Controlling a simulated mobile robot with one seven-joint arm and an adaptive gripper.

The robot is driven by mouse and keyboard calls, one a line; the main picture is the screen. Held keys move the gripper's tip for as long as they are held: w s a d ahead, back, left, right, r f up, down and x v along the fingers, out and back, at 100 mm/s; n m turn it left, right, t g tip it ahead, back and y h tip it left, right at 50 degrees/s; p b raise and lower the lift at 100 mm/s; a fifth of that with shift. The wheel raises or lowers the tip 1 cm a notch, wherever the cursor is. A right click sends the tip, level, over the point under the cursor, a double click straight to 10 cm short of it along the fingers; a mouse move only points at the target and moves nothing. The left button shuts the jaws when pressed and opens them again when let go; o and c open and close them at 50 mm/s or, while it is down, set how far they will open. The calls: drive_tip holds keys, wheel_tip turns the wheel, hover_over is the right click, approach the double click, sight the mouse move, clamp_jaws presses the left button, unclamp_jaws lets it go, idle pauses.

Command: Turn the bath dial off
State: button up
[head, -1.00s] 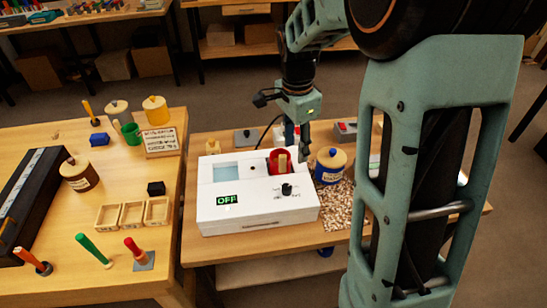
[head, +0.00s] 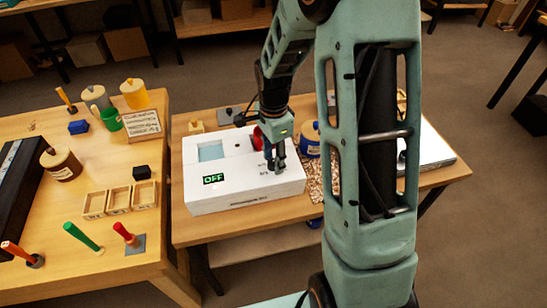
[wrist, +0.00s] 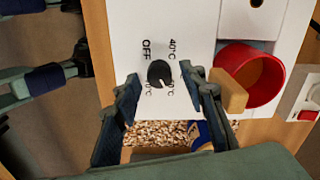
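A small light mark on the dial faces the lower side, away from OFF. My gripper (wrist: 160,84) is open, with one finger on each side of the dial; I cannot tell whether they touch it. In the head view my gripper (head: 276,163) is over the bath's right part and hides the dial.
A red pot (wrist: 252,76) with a wooden handle is beside the right finger. A blue jar (head: 311,148) stands right of the bath on a speckled mat (head: 316,187). The left bench (head: 150,200) holds jars, wooden trays and upright tools.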

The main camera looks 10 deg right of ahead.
drive_tip(key=shift+c, duration=0.2)
clamp_jaws()
idle(0.3)
